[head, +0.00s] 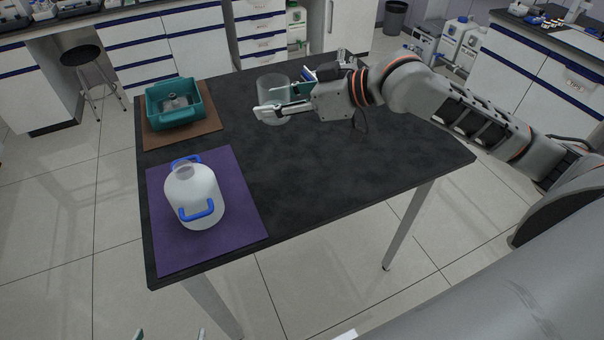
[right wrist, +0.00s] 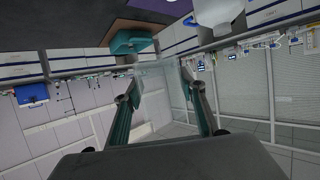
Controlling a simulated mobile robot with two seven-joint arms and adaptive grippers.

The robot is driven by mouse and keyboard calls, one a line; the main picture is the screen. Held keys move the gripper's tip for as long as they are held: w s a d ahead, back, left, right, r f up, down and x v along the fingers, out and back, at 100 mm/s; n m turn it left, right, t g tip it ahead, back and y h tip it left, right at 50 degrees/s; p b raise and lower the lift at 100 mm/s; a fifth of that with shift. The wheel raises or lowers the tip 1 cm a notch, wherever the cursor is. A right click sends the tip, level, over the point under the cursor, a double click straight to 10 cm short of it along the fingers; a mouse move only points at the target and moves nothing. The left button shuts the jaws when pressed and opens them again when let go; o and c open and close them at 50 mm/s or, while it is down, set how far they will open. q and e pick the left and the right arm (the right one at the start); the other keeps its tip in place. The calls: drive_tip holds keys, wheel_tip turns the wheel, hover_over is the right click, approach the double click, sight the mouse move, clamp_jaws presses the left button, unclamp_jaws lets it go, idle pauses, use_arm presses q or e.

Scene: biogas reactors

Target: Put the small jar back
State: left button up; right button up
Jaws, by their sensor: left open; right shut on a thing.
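The small jar (head: 272,84) is clear and see-through, over the far middle of the dark table. My right gripper (head: 284,101) is shut on it, with the fingers on its sides. The jar looks upright; I cannot tell its height above the table. In the right wrist view the jar (right wrist: 162,80) shows faintly between the two fingers (right wrist: 160,85). Only the fingertips of my left gripper (head: 170,335) show at the bottom edge of the head view, apart and empty, off the table's near side.
A teal tub (head: 178,117) with something small inside stands on a brown mat (head: 208,127) at the far left. A whitish jug (head: 200,190) with blue handles stands on a purple mat (head: 168,252) at the near left. The table's middle and right (head: 330,165) are clear.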

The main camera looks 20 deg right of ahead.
sight(285, 181)
drive_tip(key=shift+s+d+f, duration=0.1)
drive_tip(key=shift+d+f, duration=0.2)
drive_tip(key=shift+d, duration=0.05)
use_arm(q)
drive_tip(key=f+b, duration=0.1)
drive_tip(key=d+f+b, duration=0.1)
drive_tip(key=f+b, duration=0.1)
drive_tip(key=shift+w+f, duration=0.1)
drive_tip(key=shift+w, duration=0.05)
use_arm(e)
wheel_tip(285, 181, down, 20)
drive_tip(key=shift+f, duration=0.2)
drive_tip(key=o, duration=1.4)
drive_tip(key=shift+c, duration=0.2)
drive_tip(key=shift+r, duration=0.1)
